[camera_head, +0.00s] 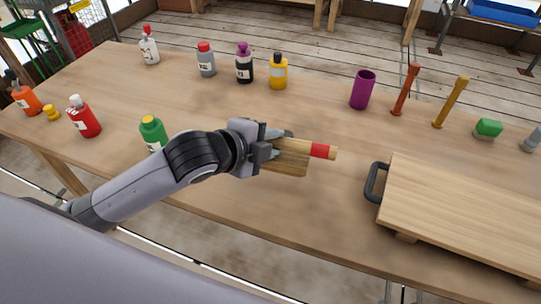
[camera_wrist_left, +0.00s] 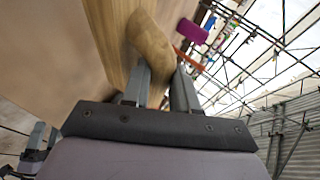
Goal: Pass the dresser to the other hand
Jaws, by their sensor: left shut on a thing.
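The dresser (camera_head: 290,160), a pale wooden tool with a red band near its handle end, is in my left gripper (camera_head: 277,140) in the head view. My left gripper is shut on its wooden body, and the banded end points right. The dresser is above the table's front part; the gap beneath it is hard to judge. In the left wrist view its wooden body (camera_wrist_left: 150,45) lies between and beyond the fingers (camera_wrist_left: 165,82). At that view's lower left, small grey parts (camera_wrist_left: 40,138) look like my right gripper; its jaws are unclear.
A wooden board (camera_head: 460,210) with a dark handle lies on the table (camera_head: 220,110) to the right. A green bottle (camera_head: 153,133) stands close behind my left arm. Several bottles, a purple cup (camera_head: 362,90) and two upright tools line the back. Bare table lies between dresser and board.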

